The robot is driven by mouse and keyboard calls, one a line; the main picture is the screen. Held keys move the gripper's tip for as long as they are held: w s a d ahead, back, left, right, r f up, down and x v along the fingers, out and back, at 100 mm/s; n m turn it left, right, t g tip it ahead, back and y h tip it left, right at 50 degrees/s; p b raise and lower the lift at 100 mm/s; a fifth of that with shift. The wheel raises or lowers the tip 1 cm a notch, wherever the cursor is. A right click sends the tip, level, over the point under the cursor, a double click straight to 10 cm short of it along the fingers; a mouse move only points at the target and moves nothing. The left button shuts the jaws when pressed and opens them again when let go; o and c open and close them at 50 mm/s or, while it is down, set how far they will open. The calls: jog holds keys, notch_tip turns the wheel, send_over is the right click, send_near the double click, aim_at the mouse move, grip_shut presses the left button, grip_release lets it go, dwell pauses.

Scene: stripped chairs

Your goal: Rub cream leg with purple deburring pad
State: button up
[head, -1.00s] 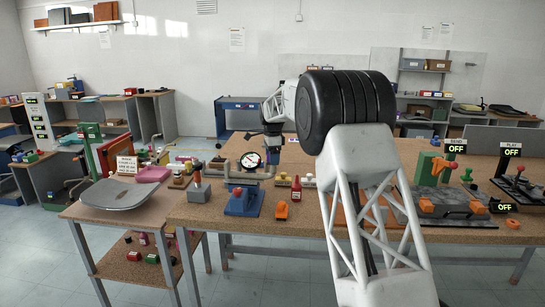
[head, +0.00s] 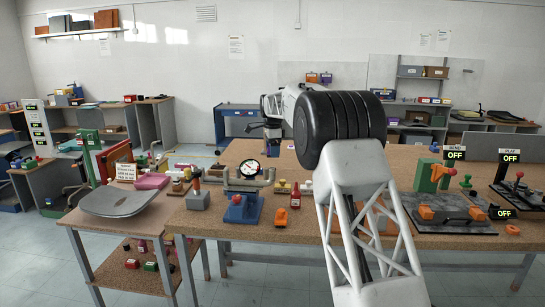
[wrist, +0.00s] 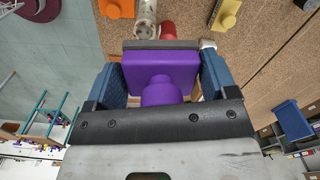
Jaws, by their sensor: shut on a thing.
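My gripper (wrist: 160,75) is shut on the purple deburring pad (wrist: 158,72), a square block with a round knob, held between two blue fingers. A grey strip runs along the pad's far edge. Past this edge in the wrist view is a cream-white cylinder (wrist: 146,18), with a red part beside it; I cannot tell whether it is the cream leg or whether the pad touches it. In the head view my gripper (head: 271,146) is small and dark above the far part of the workbench, and the pad cannot be made out there.
A grey chair shell (head: 118,200) lies on the left cart. A green-and-orange vise (head: 428,175) stands at right.

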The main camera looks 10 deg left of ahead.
jog(key=shift+r, duration=1.7)
jog(key=shift+d, duration=0.1)
